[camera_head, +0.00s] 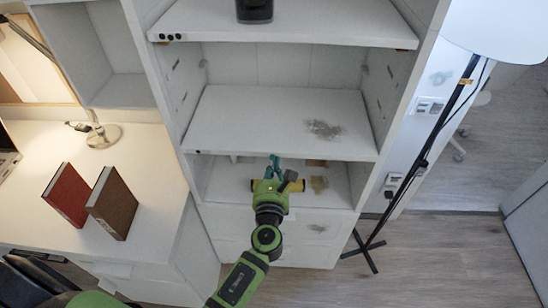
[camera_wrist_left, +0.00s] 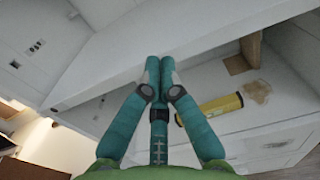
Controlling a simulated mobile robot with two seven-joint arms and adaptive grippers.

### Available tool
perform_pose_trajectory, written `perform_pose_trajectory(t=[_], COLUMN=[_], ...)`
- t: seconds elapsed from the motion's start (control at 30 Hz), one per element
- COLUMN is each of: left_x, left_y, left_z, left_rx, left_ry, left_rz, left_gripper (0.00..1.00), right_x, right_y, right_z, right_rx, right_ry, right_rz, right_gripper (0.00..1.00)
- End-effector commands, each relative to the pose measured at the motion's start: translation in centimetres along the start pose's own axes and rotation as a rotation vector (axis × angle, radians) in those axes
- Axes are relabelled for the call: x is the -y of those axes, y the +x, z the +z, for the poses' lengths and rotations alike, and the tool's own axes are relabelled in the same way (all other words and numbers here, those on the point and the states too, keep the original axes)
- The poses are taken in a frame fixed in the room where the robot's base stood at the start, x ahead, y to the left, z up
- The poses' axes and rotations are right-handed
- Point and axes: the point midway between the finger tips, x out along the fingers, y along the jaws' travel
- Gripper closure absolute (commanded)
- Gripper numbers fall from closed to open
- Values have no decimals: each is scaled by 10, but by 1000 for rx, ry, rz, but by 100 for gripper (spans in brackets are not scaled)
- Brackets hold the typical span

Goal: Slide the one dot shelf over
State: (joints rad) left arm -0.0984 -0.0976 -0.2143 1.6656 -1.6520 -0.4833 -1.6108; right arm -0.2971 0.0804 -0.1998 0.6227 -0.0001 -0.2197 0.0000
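The shelf with a small dark mark at the left of its front edge (camera_head: 230,154) is the middle board of the white unit. The mark is too small to count its dots surely. The board's front edge also crosses the left wrist view (camera_wrist_left: 95,75). My left gripper (camera_head: 273,158) is at the middle of this edge; its teal fingers (camera_wrist_left: 160,66) are together with nothing seen between them. The fingertips overlap the edge in the wrist view, but contact cannot be told. My right gripper is not in view.
A higher shelf (camera_head: 280,36) has three dots and a dark object (camera_head: 254,10). A yellow cylinder (camera_wrist_left: 215,104) and a brown block (camera_wrist_left: 251,50) lie below the middle board. Books (camera_head: 112,203) stand on the left desk (camera_head: 150,150). A lamp stand (camera_head: 415,160) is at the right.

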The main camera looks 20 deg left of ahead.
Motion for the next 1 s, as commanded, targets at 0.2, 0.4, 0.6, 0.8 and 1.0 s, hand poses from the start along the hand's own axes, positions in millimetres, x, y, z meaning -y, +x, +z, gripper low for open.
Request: perform_pose_trajectory(t=[0.2,0.4,0.6,0.8,1.0], left_x=[0,0,0,0,0], left_y=[11,11,23,53,58], left_z=[0,0,0,0,-1], left_rx=[0,0,2,2,-1], left_ry=[0,0,1,2,0], left_rz=[0,0,-1,0,0], left_gripper=[100,100,100,100,100], right_x=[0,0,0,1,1], right_y=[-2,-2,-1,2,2], right_z=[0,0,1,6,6], right_rx=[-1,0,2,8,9], right_ry=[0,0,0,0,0], right_rz=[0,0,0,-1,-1], right_gripper=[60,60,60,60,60])
